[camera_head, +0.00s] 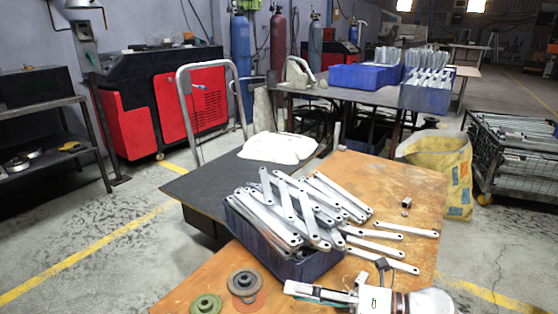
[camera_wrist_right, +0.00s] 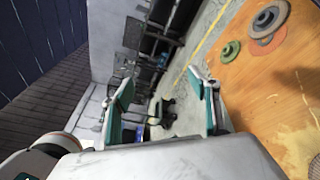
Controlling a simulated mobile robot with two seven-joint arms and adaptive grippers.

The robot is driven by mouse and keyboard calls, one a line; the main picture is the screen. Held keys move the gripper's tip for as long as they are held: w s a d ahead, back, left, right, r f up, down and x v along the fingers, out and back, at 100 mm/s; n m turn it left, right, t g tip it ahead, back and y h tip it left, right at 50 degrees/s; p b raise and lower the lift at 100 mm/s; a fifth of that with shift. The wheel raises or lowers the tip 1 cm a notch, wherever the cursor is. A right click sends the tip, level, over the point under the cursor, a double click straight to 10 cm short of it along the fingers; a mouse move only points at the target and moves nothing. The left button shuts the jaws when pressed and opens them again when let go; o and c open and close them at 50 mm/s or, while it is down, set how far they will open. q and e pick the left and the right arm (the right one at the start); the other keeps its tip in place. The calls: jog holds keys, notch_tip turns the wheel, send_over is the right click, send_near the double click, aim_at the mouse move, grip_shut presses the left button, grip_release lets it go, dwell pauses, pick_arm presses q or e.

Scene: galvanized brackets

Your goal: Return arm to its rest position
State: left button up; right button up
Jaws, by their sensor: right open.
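My right gripper (camera_head: 325,287) is at the bottom of the head view, low over the front of the wooden table (camera_head: 405,190), with its white arm coming in from the bottom right. In the right wrist view the two teal-lined fingers of this gripper (camera_wrist_right: 160,85) stand wide apart with nothing between them. A blue bin (camera_head: 305,269) heaped with galvanized brackets (camera_head: 290,205) is just behind the gripper in the head view. Several loose brackets (camera_head: 385,262) lie to the right of the bin. My left gripper is not in view.
A green disc (camera_head: 206,304) and a grey disc (camera_head: 245,283) lie left of the gripper. A small metal part (camera_head: 406,203) is on the table's right side. A yellow sack (camera_head: 455,170) and a wire crate (camera_head: 515,170) stand at the right. The table's right part is mostly clear.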

notch_tip(320, 180, up, 6)
jog(key=s+m+t+p, duration=0.25)
jog(key=m+t, duration=0.25)
jog(key=m, duration=0.3)
jog(key=s+d+f+m+t+h+p, duration=0.25)
jog(key=d+m+t+h+p, duration=0.35)
jog(key=m, duration=0.7)
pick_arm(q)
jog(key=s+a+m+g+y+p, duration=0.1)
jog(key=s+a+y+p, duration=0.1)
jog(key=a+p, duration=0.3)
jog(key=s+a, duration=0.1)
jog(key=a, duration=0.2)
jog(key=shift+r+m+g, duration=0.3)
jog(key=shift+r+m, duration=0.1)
pick_arm(e)
jog(key=s+d+f+m+g+h, duration=0.3)
jog(key=s+f+m, duration=0.3)
jog(key=s+f, duration=0.3)
jog(key=s+d+f+m+g+h, duration=0.2)
jog(key=s+d+f+m+h, duration=0.2)
jog(key=s, duration=0.8)
notch_tip(320, 180, down, 5)
jog(key=d+m, duration=0.2)
jog(key=m, duration=0.1)
jog(key=shift+d+r+m+g+h, duration=0.2)
jog(key=shift+m+g+h, duration=0.1)
jog(key=shift+g, duration=0.1)
